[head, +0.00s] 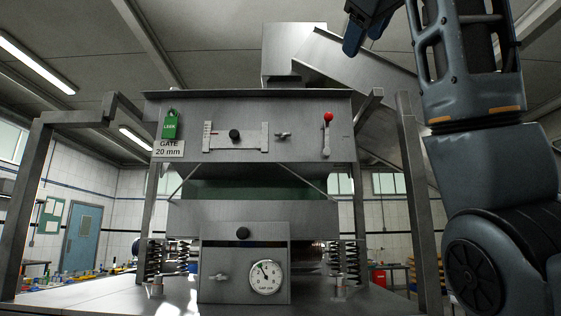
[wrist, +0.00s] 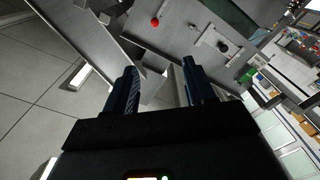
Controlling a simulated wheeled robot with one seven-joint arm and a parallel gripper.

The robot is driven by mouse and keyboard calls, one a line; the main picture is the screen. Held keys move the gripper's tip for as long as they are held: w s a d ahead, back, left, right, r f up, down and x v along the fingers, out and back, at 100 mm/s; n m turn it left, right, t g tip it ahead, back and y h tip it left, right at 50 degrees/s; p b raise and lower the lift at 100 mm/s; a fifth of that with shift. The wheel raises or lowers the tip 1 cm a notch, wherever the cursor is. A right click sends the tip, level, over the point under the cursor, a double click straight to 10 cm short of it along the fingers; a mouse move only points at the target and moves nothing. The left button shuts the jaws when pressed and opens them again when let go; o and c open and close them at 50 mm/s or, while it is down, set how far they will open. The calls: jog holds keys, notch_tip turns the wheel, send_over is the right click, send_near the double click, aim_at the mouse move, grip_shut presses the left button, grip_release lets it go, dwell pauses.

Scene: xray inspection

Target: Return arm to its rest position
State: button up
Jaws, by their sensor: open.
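My arm (head: 465,65) is raised on the right side of the head view, in front of a steel machine. My gripper (head: 365,25) shows only partly at the top edge there. In the wrist view my gripper (wrist: 158,85) has its two dark fingers apart, with nothing held between them. The steel machine (head: 250,110) stands ahead, and its front panel also shows tilted in the wrist view (wrist: 200,45).
The machine carries a red-knobbed lever (head: 327,120), a green lock tag (head: 170,125) and a dial gauge (head: 265,275). Steel posts (head: 415,190) flank it. A sloping chute (head: 355,65) rises behind. A blue door (head: 83,238) is at the back left.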

jog(key=w+f, duration=0.5)
jog(key=f, duration=0.5)
jog(key=w+f+m, duration=0.1)
jog(key=w+f, duration=0.3)
jog(key=f, duration=0.5)
jog(key=w+f, duration=0.5)
jog(key=f, duration=0.5)
jog(key=s+d+f+m+g+y, duration=0.1)
jog(key=s+f, duration=0.2)
jog(key=f, duration=1.3)
jog(key=s+d+f+m+g, duration=0.1)
jog(key=s+f, duration=0.2)
jog(key=f, duration=1.2)
jog(key=s+d+f+m, duration=0.3)
jog(key=s+f, duration=1.5)
jog(key=s, duration=0.3)
jog(key=s+d+r+m+g+h, duration=0.1)
jog(key=s+d+m, duration=0.1)
jog(key=s, duration=2.6)
jog(key=shift+d+r, duration=0.15)
jog(key=shift+r, duration=0.05)
